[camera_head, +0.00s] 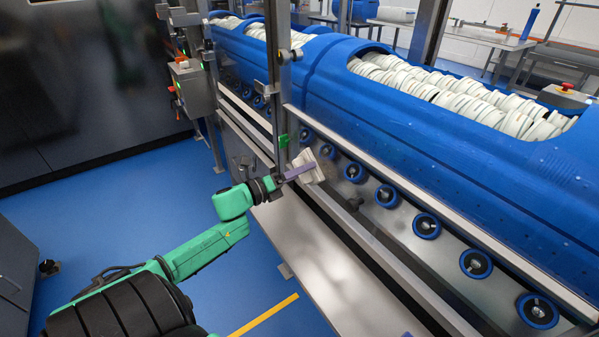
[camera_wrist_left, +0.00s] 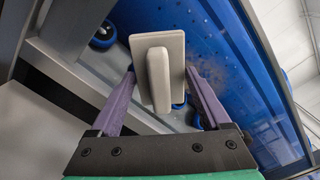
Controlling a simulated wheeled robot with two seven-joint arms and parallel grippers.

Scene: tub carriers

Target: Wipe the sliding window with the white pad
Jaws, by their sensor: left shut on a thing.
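My left gripper (camera_head: 284,178) is shut on the handle of the white pad (camera_head: 308,167), whose flat face is turned away toward the machine. In the left wrist view the pad (camera_wrist_left: 177,47) and its upright handle sit between the purple fingers of the left gripper (camera_wrist_left: 158,88). A clear pane, seemingly the sliding window (camera_wrist_left: 235,75), stands beyond the pad with blue behind it, and a faint brownish smudge shows right of the pad. I cannot tell whether the pad touches the pane. My right gripper is out of view.
Long blue tubs (camera_head: 420,130) filled with white pieces lie behind the frame. Blue-rimmed rollers (camera_head: 426,226) line the machine below them. A metal post (camera_head: 276,80) rises just beside my gripper. A pale ledge (camera_head: 320,265) runs below. Blue floor (camera_head: 270,255) is clear left of the ledge.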

